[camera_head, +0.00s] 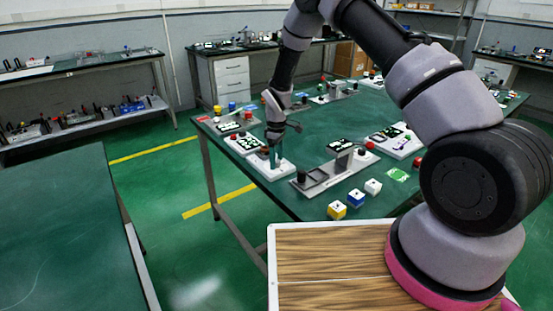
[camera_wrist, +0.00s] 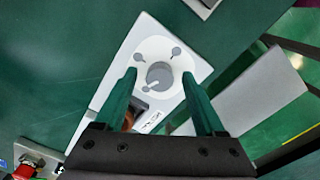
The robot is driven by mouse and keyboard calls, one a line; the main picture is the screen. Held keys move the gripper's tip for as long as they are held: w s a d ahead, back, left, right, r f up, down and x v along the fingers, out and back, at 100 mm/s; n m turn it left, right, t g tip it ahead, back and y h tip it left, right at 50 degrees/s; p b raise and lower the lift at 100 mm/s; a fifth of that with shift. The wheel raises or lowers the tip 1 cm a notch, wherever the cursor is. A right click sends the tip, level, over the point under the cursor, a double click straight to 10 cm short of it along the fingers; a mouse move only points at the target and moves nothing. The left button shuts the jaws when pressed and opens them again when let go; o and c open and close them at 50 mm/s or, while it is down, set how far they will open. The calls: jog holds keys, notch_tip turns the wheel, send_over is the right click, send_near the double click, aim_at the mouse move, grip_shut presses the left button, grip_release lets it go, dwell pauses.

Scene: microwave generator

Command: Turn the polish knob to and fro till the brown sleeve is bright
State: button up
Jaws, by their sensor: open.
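The polish knob (camera_wrist: 160,75) is a grey round knob with a white pointer mark, on a white panel (camera_wrist: 146,32) in the wrist view. Its pointer is toward the lower left, and two small grey marks sit on the round plate around it. My gripper (camera_wrist: 163,76) is open, with one green finger on each side of the knob; I cannot tell whether they touch it. A brown piece (camera_wrist: 128,121), perhaps the sleeve, shows partly beside the left finger. In the head view my gripper (camera_head: 276,160) is low over the white unit (camera_head: 263,169) at the table's near left edge.
A grey fixture (camera_head: 318,178) stands just right of the white unit. White, blue and yellow cubes (camera_head: 356,198) lie near the front edge. A red button (camera_wrist: 26,171) is at lower left in the wrist view. Other devices crowd the green table (camera_head: 297,205).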

grip_shut()
jog(key=shift+m, duration=0.4)
jog(key=m, duration=0.5)
jog(key=shift+m, duration=0.4)
jog(key=m, duration=0.6)
jog(key=shift+a, duration=0.1)
grip_release()
